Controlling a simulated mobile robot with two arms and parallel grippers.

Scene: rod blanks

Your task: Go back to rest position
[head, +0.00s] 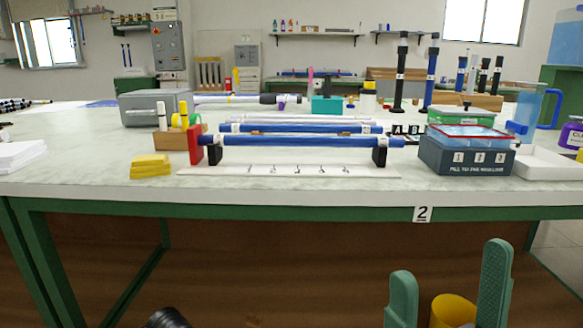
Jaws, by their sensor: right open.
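My right gripper (450,262) shows at the bottom right, in front of the bench, with its two green fingers spread wide apart. No rod is between its fingers. A blue rod (290,141) lies level across a stand with a red end stop (195,144) and black supports (380,155), above a white numbered strip (290,171) near the bench's front edge. More blue and white rods (300,128) lie just behind it.
The bench (100,187) has a green front frame below its top. A yellow block (150,166) is at left. A dark box (467,157) with number cards and a white tray (545,163) are at right. A yellow round object (452,311) shows low, beyond my right fingers.

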